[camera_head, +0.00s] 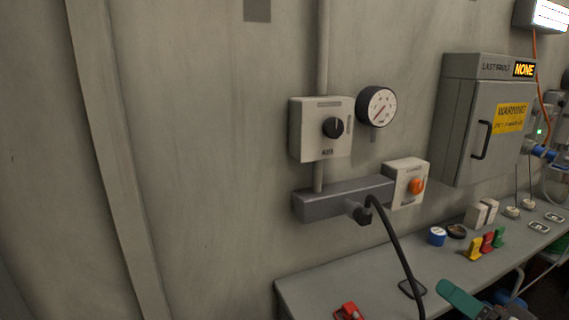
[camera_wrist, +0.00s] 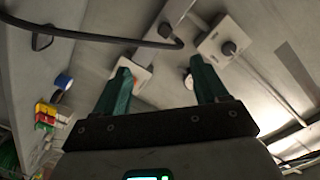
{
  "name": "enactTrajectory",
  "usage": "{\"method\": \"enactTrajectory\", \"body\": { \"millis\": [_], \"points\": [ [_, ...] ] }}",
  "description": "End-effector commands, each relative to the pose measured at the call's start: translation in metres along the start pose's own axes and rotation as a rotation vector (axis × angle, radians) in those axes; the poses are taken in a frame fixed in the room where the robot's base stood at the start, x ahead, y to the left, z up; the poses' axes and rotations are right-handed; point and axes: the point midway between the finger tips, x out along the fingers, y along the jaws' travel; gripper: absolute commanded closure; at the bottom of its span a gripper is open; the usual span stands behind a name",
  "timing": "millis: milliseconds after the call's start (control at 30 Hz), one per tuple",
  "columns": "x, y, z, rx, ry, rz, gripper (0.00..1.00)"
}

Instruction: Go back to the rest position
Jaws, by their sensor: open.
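My gripper (camera_wrist: 160,72) shows in the wrist view with its two green fingers spread apart and nothing between them. Beyond the fingers are the wall and the wall boxes, with clear space in between. In the head view a green part, apparently one of my fingers, shows at the lower right edge over the bench (camera_head: 325,285).
A switch box with a black knob (camera_head: 322,130), a gauge (camera_head: 377,107) and an orange-knobbed box (camera_head: 407,183) are on the wall. A black cable (camera_head: 394,240) hangs from the grey rail (camera_head: 335,200). Colored blocks (camera_head: 487,243) and a grey cabinet (camera_head: 465,120) stand right.

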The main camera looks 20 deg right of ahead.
Motion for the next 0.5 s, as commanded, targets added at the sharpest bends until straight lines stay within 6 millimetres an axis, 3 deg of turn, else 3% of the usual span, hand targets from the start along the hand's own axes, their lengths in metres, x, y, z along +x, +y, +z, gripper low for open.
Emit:
{"method": "enactTrajectory", "body": {
  "millis": [267, 500],
  "points": [
    [0.008, 0.014, 0.048, -0.033, -0.140, 0.072, 0.27],
    [0.006, 0.033, 0.117, -0.096, -0.353, 0.176, 0.27]
  ]
}}
